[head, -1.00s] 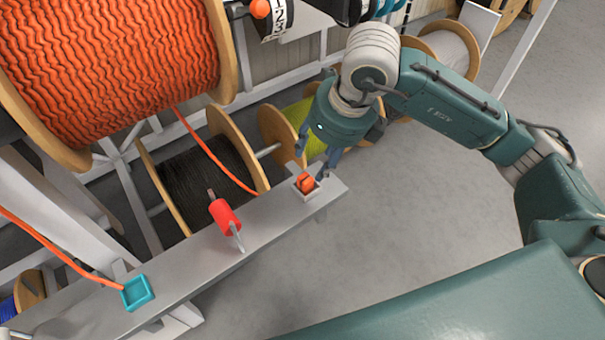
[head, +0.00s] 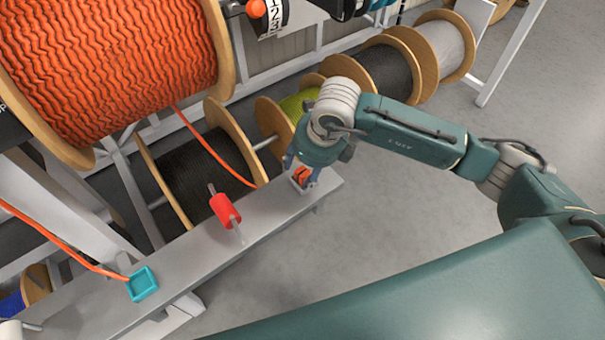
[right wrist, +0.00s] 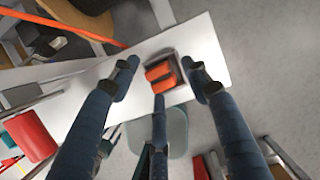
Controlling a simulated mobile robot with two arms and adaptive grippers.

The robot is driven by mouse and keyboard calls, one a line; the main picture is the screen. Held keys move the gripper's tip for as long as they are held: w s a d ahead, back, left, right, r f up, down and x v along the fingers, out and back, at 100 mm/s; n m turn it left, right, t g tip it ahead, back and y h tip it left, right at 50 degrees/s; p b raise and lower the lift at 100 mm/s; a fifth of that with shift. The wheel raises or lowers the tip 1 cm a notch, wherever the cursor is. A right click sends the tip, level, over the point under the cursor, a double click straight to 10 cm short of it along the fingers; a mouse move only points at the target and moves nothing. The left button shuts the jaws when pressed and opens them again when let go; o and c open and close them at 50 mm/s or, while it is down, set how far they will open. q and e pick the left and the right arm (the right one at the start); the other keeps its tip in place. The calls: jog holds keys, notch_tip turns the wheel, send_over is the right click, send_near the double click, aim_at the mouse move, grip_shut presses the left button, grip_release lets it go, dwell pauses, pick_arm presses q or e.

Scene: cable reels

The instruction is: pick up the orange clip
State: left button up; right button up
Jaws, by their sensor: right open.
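The orange clip (head: 301,175) sits in a small white square holder (head: 312,187) at the far right end of the grey metal rail (head: 258,213). The right wrist view shows the clip (right wrist: 160,76) between my spread fingers, in its dark-edged holder. My right gripper (head: 302,172) is open and points down over the clip, with its fingers around it. In the right wrist view the gripper (right wrist: 160,82) holds nothing. The fingers hide part of the clip in the head view, and contact cannot be told. My left gripper is not in view.
A red cylinder (head: 224,211) on a metal pin stands along the rail. A teal square tray (head: 142,284) is near the rail's left end, with an orange cable (head: 60,240) reaching it. A large orange cable reel (head: 110,60) rises behind. Open floor (head: 420,190) lies right of the rail.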

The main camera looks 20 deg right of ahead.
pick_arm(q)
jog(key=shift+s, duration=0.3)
pick_arm(e)
grip_shut()
pick_arm(q)
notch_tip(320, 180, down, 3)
jog(key=b, duration=0.2)
jog(key=shift+b, duration=0.4)
pick_arm(e)
notch_tip(320, 180, up, 20)
pick_arm(q)
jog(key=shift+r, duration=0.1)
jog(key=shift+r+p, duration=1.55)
jog(key=shift+p, duration=0.05)
pick_arm(e)
notch_tip(320, 180, up, 5)
send_over(304, 172)
